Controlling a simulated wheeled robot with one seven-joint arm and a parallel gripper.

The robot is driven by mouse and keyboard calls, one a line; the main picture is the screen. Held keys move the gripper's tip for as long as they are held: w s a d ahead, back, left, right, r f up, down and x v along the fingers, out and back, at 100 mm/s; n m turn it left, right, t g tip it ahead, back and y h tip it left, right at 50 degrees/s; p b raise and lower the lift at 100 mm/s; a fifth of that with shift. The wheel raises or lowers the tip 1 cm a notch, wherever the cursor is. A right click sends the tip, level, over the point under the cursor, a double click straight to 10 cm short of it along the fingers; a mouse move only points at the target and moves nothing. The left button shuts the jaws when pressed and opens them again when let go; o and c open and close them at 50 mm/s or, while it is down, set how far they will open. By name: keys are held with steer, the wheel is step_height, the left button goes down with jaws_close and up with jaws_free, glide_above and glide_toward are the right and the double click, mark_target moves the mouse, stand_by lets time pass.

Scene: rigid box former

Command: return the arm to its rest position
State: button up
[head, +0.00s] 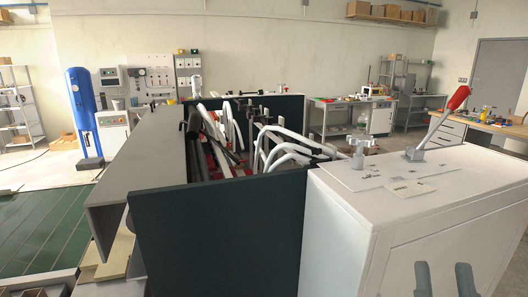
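My gripper (444,281) shows at the bottom right edge as two dark grey fingertips pointing up. The fingers stand apart with a clear gap, and only the white cabinet front shows between them. The rest of my gripper and the arm are below the picture and hidden. The gripper is in front of the white machine cabinet (450,220); I cannot tell how far from it.
The cabinet top carries a red-handled lever (456,99) and a grey knob (358,150). To its left is the dark-walled box former (215,240) with white curved bars (285,150) inside. A blue tank (84,110) and workbenches stand farther back.

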steer(key=s+a+f+m+g, duration=0.1)
steer(key=s+f+g, duration=0.2)
steer(key=s+f, duration=0.3)
steer(key=s+f+m+g, duration=0.1)
steer(key=s+f+g, duration=0.25)
steer(key=f, duration=0.55)
steer(key=s+a+f+n+g+y, duration=0.1)
steer(key=s+f, duration=0.3)
steer(key=s, duration=0.4)
steer(key=s+a+f+n+g+y, duration=0.1)
steer(key=s+f+g, duration=0.3)
steer(key=s, duration=0.4)
steer(key=shift+f+y, duration=0.6)
steer(key=shift+y, duration=0.3)
